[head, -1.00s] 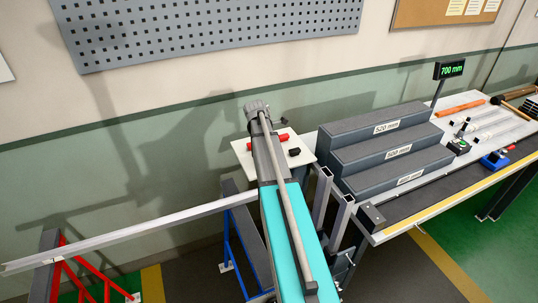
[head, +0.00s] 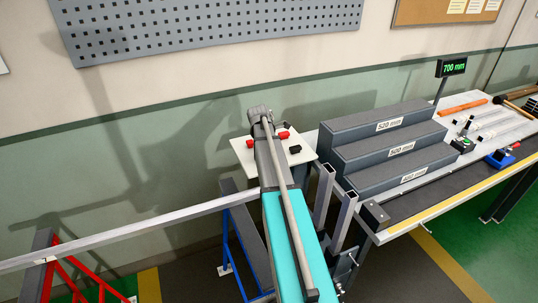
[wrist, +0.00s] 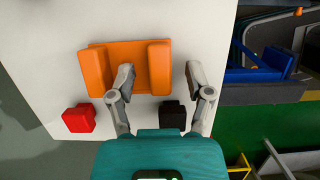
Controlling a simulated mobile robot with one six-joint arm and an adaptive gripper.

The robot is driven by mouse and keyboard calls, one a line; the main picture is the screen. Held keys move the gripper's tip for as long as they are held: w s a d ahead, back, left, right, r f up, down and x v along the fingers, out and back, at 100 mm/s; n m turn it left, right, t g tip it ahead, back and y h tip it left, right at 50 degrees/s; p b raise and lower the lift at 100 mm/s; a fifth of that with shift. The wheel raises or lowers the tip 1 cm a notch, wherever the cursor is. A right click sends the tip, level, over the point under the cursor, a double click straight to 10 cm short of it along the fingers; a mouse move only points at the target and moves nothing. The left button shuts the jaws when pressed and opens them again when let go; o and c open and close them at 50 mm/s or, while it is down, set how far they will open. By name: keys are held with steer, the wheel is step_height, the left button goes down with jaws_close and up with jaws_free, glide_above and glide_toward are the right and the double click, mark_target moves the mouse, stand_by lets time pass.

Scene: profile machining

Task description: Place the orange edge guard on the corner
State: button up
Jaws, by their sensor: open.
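In the wrist view the orange edge guard (wrist: 125,55) lies on a white board (wrist: 40,30). It is a flat plate with a raised wall on its left and right sides. My gripper (wrist: 160,73) is open over it. The left finger is above the channel, inside the right wall; the right finger is outside that wall, over the board. The right wall shows between the fingers, and nothing is gripped. In the head view my arm covers part of the board (head: 240,150), and the guard cannot be made out. I cannot tell which corner is meant.
A red block (wrist: 79,118) and a black block (wrist: 172,115) sit on the board near my fingers. A long metal profile (head: 130,231) runs left on stands. Grey steps (head: 375,145) and a bench with tools (head: 400,215) stand to the right.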

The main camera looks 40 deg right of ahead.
steer(key=shift+f, duration=0.15)
stand_by(0.5)
jaws_close()
